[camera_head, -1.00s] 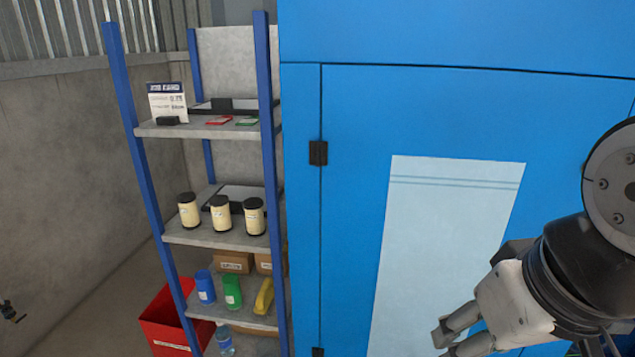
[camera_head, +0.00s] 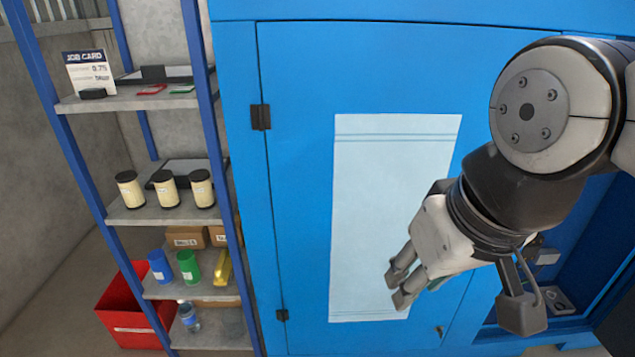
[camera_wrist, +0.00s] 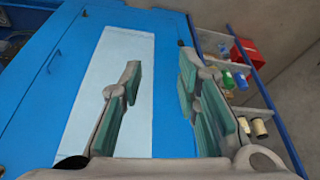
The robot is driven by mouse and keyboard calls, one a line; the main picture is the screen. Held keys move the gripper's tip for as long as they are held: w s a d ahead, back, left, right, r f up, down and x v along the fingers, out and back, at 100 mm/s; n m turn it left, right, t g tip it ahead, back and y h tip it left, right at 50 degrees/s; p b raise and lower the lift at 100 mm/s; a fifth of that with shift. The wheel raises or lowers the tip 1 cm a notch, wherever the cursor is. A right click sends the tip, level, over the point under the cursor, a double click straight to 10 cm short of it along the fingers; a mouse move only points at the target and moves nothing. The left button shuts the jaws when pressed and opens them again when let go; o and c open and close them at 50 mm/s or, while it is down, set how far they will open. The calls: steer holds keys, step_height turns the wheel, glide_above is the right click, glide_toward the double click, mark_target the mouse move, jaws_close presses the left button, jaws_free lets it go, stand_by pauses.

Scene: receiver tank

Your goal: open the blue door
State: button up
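The blue door (camera_head: 300,200) fills the middle of the head view and looks flush with its frame, with a pale rectangular panel (camera_head: 385,180) on it. Dark hinges are on its left side, one upper (camera_head: 260,117) and one lower (camera_head: 282,315). A small dark fitting (camera_head: 440,330) is near its lower right corner. My gripper (camera_head: 400,287) is in front of the panel's lower part in the head view. In the wrist view my gripper (camera_wrist: 160,68) has its green-padded fingers apart and empty, with the blue door (camera_wrist: 75,75) beyond. Contact with the door cannot be told.
A blue-post shelf (camera_head: 130,102) at left holds cream canisters (camera_head: 168,188), bottles, boxes and a job card (camera_head: 88,72). A red bin (camera_head: 125,310) stands on the floor beside it. Right of the door is a blue recess (camera_head: 590,260) with fittings, partly behind my arm.

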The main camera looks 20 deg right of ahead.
steer(key=w+d+f+m+g+y+b, duration=0.1)
steer(key=w+d+f+m+y+b, duration=0.15)
steer(key=w+f+m, duration=0.3)
steer(key=w+d+f+m+g+y+b, duration=0.1)
steer(key=w+f+m+g+y+b, duration=0.2)
steer(key=w, duration=0.4)
steer(key=w+d+f+m+t+y+b, duration=0.2)
steer(key=w+d+f+m+t+y, duration=0.3)
steer(key=w+d+f+m, duration=0.65)
steer(key=s+d+f+m+t+h+b, duration=0.2)
steer(key=s+d+f+m+t+h, duration=0.25)
steer(key=d, duration=0.55)
steer(key=s+d+f+m+t+h+b, duration=0.1)
steer(key=d+f+m+t+h, duration=0.25)
steer(key=d+f+m, duration=0.55)
steer(key=s+d+f+m+t+h+b, duration=0.25)
steer(key=d+f+t, duration=0.25)
steer(key=d, duration=0.7)
steer(key=shift+h, duration=0.3)
steer(key=w, duration=1.3)
steer(key=shift+d+r, duration=0.2)
steer(key=shift+r, duration=0.05)
steer(key=shift+s, duration=0.1)
jaws_close()
